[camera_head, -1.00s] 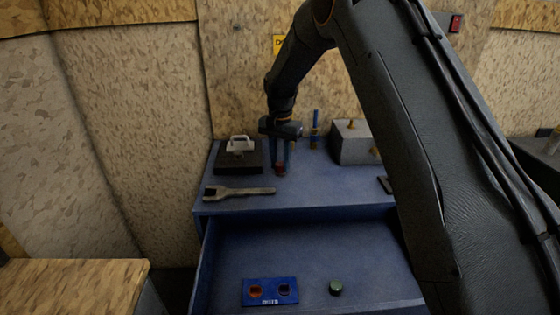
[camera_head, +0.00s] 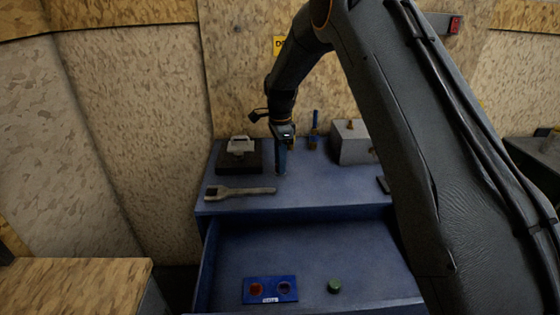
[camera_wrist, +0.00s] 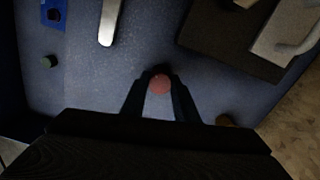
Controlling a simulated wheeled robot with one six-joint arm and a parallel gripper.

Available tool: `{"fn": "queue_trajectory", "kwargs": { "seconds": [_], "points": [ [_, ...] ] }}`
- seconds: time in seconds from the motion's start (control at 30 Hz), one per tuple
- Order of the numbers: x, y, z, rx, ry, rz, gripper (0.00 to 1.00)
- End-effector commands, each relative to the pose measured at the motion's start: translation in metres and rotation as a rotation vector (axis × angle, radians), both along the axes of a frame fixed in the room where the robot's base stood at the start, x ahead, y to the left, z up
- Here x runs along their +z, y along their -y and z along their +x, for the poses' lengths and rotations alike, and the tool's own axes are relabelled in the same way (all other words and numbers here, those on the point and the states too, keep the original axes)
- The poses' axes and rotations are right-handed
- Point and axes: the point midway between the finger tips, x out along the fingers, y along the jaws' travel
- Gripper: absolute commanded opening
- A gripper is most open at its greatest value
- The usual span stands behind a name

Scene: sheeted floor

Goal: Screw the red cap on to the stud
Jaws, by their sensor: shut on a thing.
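My gripper (camera_head: 282,168) points straight down above the blue bench top, between the black base and the grey block. In the wrist view, my gripper (camera_wrist: 160,82) is shut on the round red cap (camera_wrist: 160,85), held between its two fingertips. In the head view the fingers hide the cap. I cannot make out a stud under the cap, so I cannot tell whether they touch. Brass-coloured studs show on the grey block (camera_head: 352,146), one on its top (camera_head: 351,123).
A blue tool (camera_head: 315,128) stands behind. The open drawer holds a blue two-hole tray (camera_head: 270,299) and a green cap (camera_head: 335,287).

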Motion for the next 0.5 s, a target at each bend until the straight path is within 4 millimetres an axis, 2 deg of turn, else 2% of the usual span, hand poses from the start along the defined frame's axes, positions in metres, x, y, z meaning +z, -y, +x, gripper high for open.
{"fn": "queue_trajectory", "kwargs": {
  "seconds": [0.5],
  "points": [
    [0.0022, 0.0002, 0.0006, -0.662, 0.001, 0.0, 0.04]
  ]
}}
